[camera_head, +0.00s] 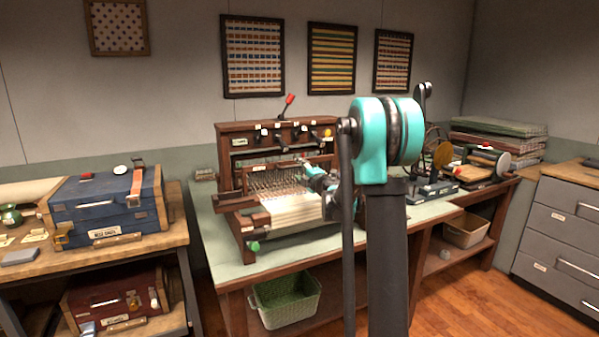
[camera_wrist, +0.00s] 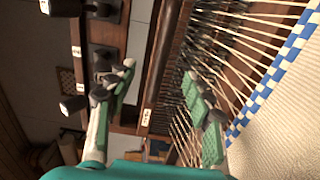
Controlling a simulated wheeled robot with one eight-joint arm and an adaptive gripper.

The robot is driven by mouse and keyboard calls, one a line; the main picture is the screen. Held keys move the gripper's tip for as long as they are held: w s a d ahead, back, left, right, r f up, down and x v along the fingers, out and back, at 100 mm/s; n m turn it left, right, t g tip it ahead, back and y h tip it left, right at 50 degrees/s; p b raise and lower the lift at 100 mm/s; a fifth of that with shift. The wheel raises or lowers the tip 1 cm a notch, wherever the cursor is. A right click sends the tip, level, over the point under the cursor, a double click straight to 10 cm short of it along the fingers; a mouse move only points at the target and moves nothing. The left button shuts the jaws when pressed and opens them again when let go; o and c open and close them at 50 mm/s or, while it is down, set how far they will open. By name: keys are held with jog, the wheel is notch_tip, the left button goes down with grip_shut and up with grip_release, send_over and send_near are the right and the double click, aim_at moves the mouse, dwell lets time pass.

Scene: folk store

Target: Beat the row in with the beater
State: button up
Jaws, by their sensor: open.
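The table loom (camera_head: 229,165) is a dark wooden frame with pale warp threads and a white cloth (camera_head: 295,211) at its front. In the wrist view, white warp threads run to a blue-and-white checked woven edge (camera_wrist: 262,88). A dark wooden bar with a small pale label, apparently the beater (camera_wrist: 158,78), crosses the threads. My gripper (camera_wrist: 160,88) is open, with one green-padded finger to each side of this bar in the picture; I cannot tell whether either touches it. In the head view my gripper (camera_head: 307,166) is over the warp, small and partly hidden by my arm.
Dark knobs (camera_wrist: 75,105) line the loom's upper frame, close to one finger. A red-tipped lever (camera_head: 287,104) stands above the loom. Other equipment (camera_head: 441,155) and stacked boards (camera_head: 497,140) fill the bench's right. A blue case (camera_head: 105,208) sits on the left table.

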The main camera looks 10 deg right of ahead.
jog(key=v, duration=0.8)
dwell(0.4)
dwell(1.0)
jog(key=s+d+m+h, duration=0.9)
jog(key=m, duration=0.2)
jog(key=s+d+f+m+g+h, duration=0.2)
jog(key=s+f+m+g, duration=0.2)
jog(key=s+f+m, duration=0.3)
jog(key=s+a+f+m+g+y, duration=0.1)
jog(key=s+a+f+g, duration=0.2)
jog(key=s+f, duration=0.3)
jog(key=s+a+f+m+g+y, duration=0.1)
jog(key=s+f, duration=0.5)
jog(key=s, duration=0.6)
jog(key=s+a+f+m+g+y, duration=0.1)
jog(key=s+a+f+g+y, duration=0.2)
jog(key=s, duration=0.6)
notch_tip(320, 180, down, 3)
jog(key=a+g, duration=0.2)
jog(key=a, duration=0.1)
jog(key=shift+s+m, duration=0.3)
